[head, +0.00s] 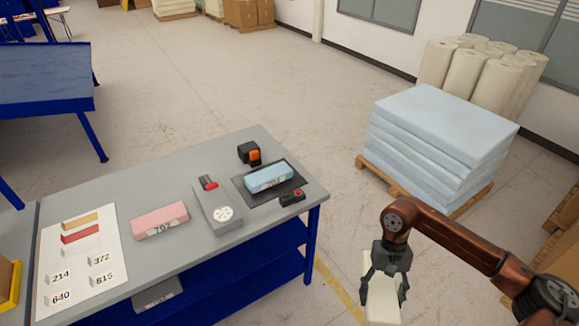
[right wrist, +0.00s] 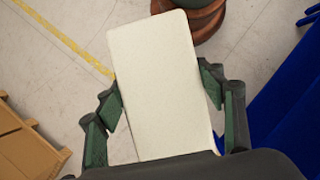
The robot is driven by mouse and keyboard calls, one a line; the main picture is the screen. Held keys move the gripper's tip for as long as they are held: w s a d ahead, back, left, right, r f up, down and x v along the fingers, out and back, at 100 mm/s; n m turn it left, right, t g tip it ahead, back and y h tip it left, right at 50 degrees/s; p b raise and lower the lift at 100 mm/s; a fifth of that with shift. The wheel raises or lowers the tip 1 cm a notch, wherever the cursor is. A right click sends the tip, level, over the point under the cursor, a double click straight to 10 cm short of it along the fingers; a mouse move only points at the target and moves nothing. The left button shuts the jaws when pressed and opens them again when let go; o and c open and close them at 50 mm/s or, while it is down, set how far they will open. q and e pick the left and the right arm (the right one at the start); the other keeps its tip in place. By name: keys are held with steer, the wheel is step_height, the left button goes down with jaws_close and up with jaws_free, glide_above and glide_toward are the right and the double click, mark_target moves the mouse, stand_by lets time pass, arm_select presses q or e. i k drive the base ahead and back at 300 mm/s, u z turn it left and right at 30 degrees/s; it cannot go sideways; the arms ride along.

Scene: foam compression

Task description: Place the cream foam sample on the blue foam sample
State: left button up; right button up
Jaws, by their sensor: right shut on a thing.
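The cream foam sample (head: 382,298) is a pale block held in my right gripper (head: 388,280), in front of and to the right of the table, over the floor. In the right wrist view the cream foam sample (right wrist: 155,85) fills the middle, between the two green-padded fingers of my right gripper (right wrist: 168,98). The blue foam sample (head: 269,178) lies on a black mat (head: 244,195) near the table's far right end, well apart from the cream one. A dark label shows on its front face. My left gripper is not in view.
The grey table (head: 185,262) also bears a pink foam block (head: 160,220), a gauge device (head: 222,213), a black-and-orange tool (head: 249,153), a small black item (head: 292,197) beside the mat and a printed sheet (head: 80,260). A pallet of blue foam sheets (head: 440,130) stands behind my right arm.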

mark_target(269, 172)
steer(key=z, duration=0.15)
steer(key=i, duration=0.85)
steer(key=u, duration=0.65)
steer(key=i, duration=0.7)
steer(key=u, duration=1.15)
steer(key=i, duration=0.25)
steer(key=u, duration=0.2)
